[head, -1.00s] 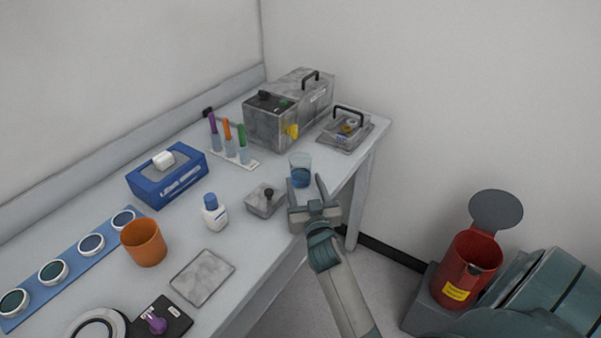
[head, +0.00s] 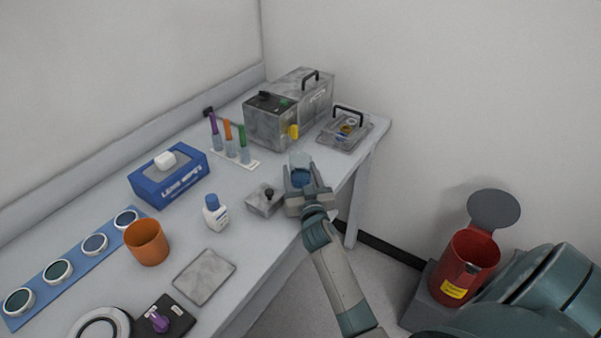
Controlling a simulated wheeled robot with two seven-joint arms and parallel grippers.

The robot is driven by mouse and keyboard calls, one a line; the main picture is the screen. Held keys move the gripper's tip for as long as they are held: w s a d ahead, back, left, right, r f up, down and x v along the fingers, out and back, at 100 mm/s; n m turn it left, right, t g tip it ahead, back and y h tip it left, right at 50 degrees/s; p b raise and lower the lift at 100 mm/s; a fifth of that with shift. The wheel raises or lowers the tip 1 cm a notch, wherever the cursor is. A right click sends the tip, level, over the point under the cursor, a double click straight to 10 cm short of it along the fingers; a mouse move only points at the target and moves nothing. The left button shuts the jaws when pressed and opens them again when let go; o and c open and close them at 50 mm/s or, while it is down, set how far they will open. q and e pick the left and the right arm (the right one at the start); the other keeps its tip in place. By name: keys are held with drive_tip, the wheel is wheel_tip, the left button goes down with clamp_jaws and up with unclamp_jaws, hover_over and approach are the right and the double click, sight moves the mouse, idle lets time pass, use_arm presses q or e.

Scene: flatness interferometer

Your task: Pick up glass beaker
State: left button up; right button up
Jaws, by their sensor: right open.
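The glass beaker (head: 301,160) stands on the table near its right edge, with blue liquid in its lower part. My right gripper (head: 301,172) is open, with its fingers at the beaker, one on each side as far as I can see. The fingers and palm hide part of the beaker's lower half. I cannot tell whether either finger touches the glass. My left gripper does not show.
A grey instrument box (head: 272,125), a lidded tray (head: 343,134) and a tube rack (head: 240,160) stand behind. A white bottle (head: 215,213) and orange cup (head: 147,243) are further left.

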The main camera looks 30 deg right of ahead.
sight(303, 168)
drive_tip(key=c, duration=0.8)
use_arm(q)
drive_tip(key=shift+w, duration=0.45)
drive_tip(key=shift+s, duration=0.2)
use_arm(e)
drive_tip(key=shift+r, duration=0.15)
drive_tip(key=shift+r, duration=0.5)
drive_tip(key=shift+d+r, duration=0.1)
drive_tip(key=shift+r, duration=1.35)
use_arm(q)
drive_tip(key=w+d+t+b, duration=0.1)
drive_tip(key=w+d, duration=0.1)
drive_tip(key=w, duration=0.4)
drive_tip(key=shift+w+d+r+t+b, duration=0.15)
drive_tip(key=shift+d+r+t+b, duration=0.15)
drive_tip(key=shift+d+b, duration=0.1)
use_arm(e)
drive_tip(key=shift+s+d+r, duration=1.1)
drive_tip(key=shift+d, duration=0.45)
drive_tip(key=shift+s+d+r, duration=1.15)
drive_tip(key=shift+d, duration=0.4)
drive_tip(key=shift+s+d+r, duration=1.1)
drive_tip(key=shift+d, duration=0.45)
